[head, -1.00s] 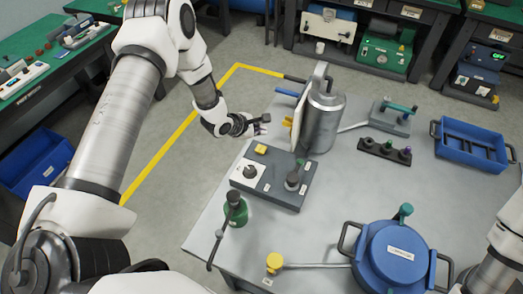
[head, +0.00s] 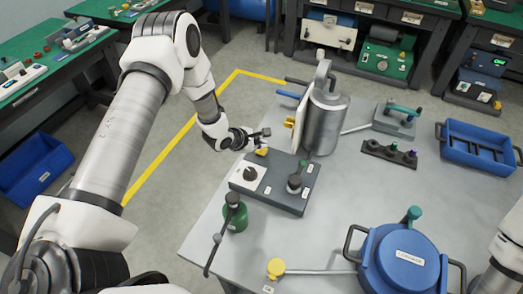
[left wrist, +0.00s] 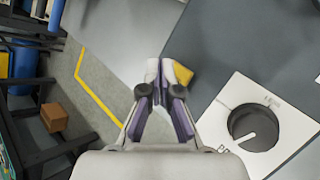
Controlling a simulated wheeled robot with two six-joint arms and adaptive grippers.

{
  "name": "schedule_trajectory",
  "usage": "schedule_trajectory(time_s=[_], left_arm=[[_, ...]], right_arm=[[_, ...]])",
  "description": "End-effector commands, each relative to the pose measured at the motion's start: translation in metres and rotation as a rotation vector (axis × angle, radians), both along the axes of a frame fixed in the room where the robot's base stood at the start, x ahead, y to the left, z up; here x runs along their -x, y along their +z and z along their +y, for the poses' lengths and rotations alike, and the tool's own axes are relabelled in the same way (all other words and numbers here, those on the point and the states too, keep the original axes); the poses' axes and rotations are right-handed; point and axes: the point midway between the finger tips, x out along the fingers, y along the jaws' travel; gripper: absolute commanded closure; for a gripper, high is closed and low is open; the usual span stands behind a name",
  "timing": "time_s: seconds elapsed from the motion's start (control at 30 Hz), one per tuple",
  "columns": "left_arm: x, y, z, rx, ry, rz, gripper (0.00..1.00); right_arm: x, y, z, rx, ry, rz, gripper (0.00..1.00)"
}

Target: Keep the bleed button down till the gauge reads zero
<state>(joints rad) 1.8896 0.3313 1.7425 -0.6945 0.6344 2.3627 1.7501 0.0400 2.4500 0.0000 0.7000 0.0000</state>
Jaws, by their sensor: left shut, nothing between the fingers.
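My left gripper (head: 264,138) is shut and empty, just beyond the far left corner of the grey control box (head: 272,187). A yellow button (head: 262,152), likely the bleed button, sits at that corner, close to the fingertips. In the left wrist view, the shut fingertips (left wrist: 161,70) overlap the left side of the yellow button (left wrist: 184,73); I cannot tell whether they touch it or whether it is down. No gauge face can be read; a round grey part on top of the silver cylinder (head: 325,115) shows edge-on. My right gripper is out of view.
The box also carries a black knob on a white plate (left wrist: 256,124). A green bottle (head: 236,215) stands by the box, a blue lidded pot (head: 400,262) at the front right. A blue tray (head: 472,146) lies at the right. The table's middle is clear.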

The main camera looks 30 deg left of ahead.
Motion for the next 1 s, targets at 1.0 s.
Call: schedule_trajectory(time_s=[1.0], left_arm=[[0.0002, -0.0077, 0.0001, 0.000, 0.000, 0.000, 1.00]], right_arm=[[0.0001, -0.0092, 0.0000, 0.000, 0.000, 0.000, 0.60]])
